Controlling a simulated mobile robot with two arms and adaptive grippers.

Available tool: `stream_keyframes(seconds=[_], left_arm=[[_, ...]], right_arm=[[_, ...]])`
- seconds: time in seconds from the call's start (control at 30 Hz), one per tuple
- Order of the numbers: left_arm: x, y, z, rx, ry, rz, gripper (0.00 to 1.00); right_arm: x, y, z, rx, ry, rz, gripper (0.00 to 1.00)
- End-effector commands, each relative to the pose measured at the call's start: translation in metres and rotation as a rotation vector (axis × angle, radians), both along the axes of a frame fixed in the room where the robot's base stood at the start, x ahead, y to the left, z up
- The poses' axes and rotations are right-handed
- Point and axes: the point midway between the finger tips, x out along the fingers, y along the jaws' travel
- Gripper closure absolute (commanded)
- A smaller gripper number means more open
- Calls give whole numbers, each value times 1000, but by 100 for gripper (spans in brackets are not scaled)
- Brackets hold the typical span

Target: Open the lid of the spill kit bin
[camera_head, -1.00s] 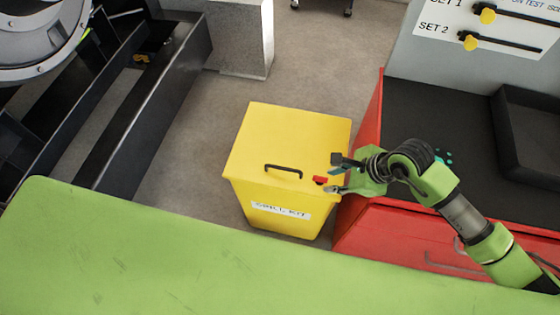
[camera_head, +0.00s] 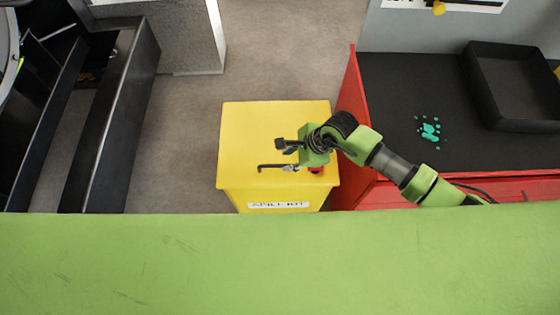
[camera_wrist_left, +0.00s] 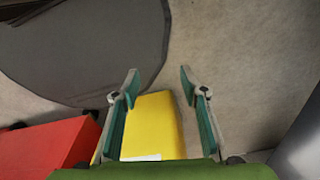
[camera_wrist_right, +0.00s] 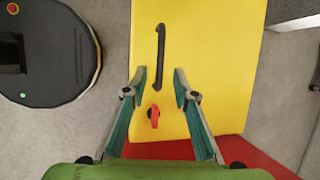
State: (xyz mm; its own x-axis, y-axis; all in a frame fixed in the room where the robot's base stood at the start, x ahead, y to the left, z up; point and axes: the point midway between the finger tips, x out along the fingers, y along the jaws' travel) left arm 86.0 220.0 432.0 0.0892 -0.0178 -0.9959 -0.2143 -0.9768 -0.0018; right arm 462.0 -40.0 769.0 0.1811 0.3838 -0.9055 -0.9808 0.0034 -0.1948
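The yellow spill kit bin (camera_head: 240,150) stands on the floor with its lid shut. Its lid has a black bar handle (camera_head: 268,167), partly hidden by my right gripper, and a red latch (camera_head: 316,170). My right gripper (camera_head: 282,156) is open and empty, above the lid near the handle. In the right wrist view, the handle (camera_wrist_right: 160,62) reaches between the fingertips of my right gripper (camera_wrist_right: 160,72), apart from both, and the red latch (camera_wrist_right: 153,116) lies between the fingers. My left gripper (camera_wrist_left: 159,74) is open and empty, with the yellow bin (camera_wrist_left: 155,125) behind it.
A red cabinet (camera_head: 350,110) with a black top (camera_head: 395,90) stands close at the bin's right. A dark metal frame (camera_head: 110,120) is at left. Bare floor (camera_head: 185,140) lies left of the bin.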

Motion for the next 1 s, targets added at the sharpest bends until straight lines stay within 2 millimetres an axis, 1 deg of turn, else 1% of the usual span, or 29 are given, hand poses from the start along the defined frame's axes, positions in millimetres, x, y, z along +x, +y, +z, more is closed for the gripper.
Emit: stream_keyframes(seconds=[0.1, 0.2, 0.4, 0.57, 0.8, 0.83, 0.87, 0.9, 0.93, 1.0], left_arm=[[0, 4, 3, 5, 0, -2, 60], [0, 11, 4, 13, -1, -2, 60], [1, 18, 4, 21, -2, 1, 60], [2, 18, 4, 21, -3, 2, 60], [3, 17, 4, 19, -4, 3, 60], [3, 16, 4, 18, -4, 3, 60], [3, 16, 4, 18, -4, 3, 60], [3, 15, 4, 17, -4, 3, 60], [3, 14, 4, 16, -4, 4, 60], [3, 13, 4, 14, -4, 3, 60]], right_arm=[[4, 10, -21, 1, 3, -1, 74], [7, 17, -36, 1, 1, 0, 74], [11, 24, -55, 0, 0, 0, 74], [12, 26, -61, 1, -1, 1, 74], [12, 26, -61, 1, -1, 1, 74], [12, 26, -61, 0, -1, 1, 76], [12, 26, -61, 0, -1, 1, 84], [12, 26, -61, 0, -1, 1, 95], [12, 26, -61, 0, -1, 1, 100], [12, 26, -61, 0, -1, 1, 100]])
